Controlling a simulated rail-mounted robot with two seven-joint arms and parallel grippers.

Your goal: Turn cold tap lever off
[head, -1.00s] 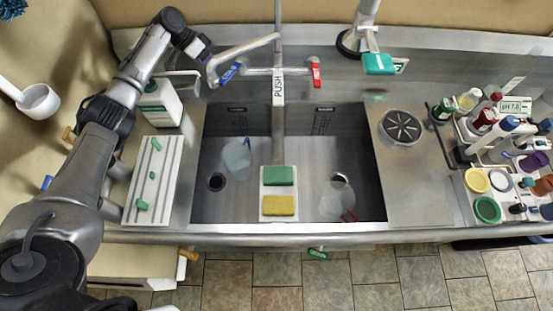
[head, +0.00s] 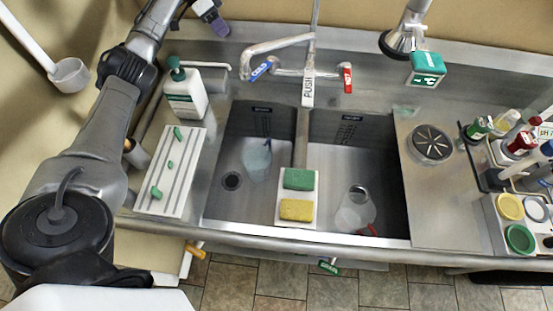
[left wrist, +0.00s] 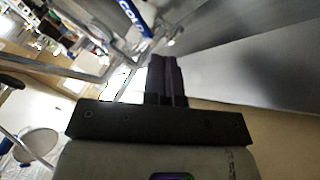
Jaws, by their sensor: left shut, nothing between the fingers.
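The cold tap lever (head: 260,71) is blue and labelled COLD. It sits at the left end of the steel tap (head: 290,50) and slants toward the front left. In the left wrist view the cold lever (left wrist: 132,18) shows at the top, beyond the fingertips. My left gripper (head: 221,28) is shut and empty, behind and to the left of the lever, with a clear gap between them. Its closed fingers (left wrist: 166,75) also show in the left wrist view. My right gripper is not in view.
The red lever (head: 347,77) is at the tap's right end. A PUSH-labelled bar (head: 308,90) stands between them. A white pump bottle (head: 185,95) stands left of the sink, and a teal-labelled fixture (head: 426,70) hangs at the right. A white ladle (head: 68,74) is at far left.

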